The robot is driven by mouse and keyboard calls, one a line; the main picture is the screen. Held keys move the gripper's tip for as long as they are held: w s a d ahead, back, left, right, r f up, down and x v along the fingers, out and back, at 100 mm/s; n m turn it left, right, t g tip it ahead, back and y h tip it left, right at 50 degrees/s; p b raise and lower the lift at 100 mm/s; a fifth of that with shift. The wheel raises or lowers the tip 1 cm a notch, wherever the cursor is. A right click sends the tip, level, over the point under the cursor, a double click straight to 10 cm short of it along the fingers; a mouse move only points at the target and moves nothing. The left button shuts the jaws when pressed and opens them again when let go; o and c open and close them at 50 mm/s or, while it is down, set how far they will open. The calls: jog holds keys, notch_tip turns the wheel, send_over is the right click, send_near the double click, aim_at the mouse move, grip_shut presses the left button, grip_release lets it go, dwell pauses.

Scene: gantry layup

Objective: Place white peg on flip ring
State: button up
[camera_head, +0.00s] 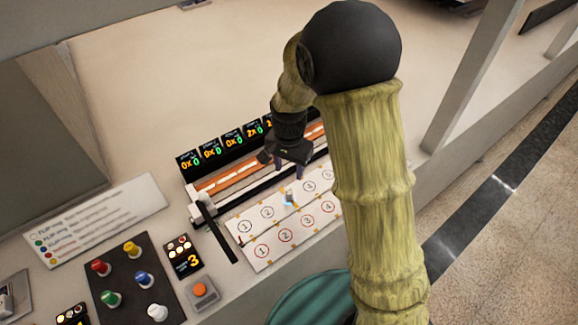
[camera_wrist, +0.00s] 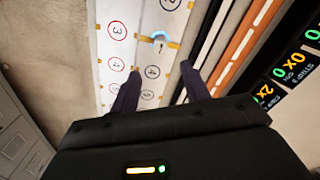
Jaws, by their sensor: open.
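The white peg (camera_head: 157,312) stands on a black board (camera_head: 122,270) at the lower left of the head view, beside red, yellow, blue and green pegs. A small pale blue and white ring-like piece (camera_head: 289,198) sits near the middle of the white numbered board (camera_head: 262,229). It also shows in the wrist view (camera_wrist: 159,40), just beyond my fingertips; I cannot tell for sure that it is the flip ring. My gripper (camera_head: 289,171) is above the numbered board's far edge, with its fingers apart and nothing between them, also in the wrist view (camera_wrist: 160,72).
A rail with an orange strip (camera_head: 225,181) and a row of black displays (camera_head: 232,137) runs behind the numbered board. An orange button (camera_head: 200,291) and a small display (camera_head: 182,255) stand between the boards. A sign (camera_head: 97,220) lies at left. The rear tabletop is clear.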

jog(key=s+d+r+n+t, duration=0.1)
jog(key=s+d+r+n, duration=0.2)
jog(key=s+d, duration=0.3)
jog(key=s+d+r+n+t, duration=0.1)
jog(key=s+d+r+n, duration=0.1)
jog(key=s+d, duration=0.4)
jog(key=shift+s+d+r+n+t, duration=0.3)
jog(key=shift+d+r+n, duration=0.1)
jog(key=shift+d+r, duration=0.45)
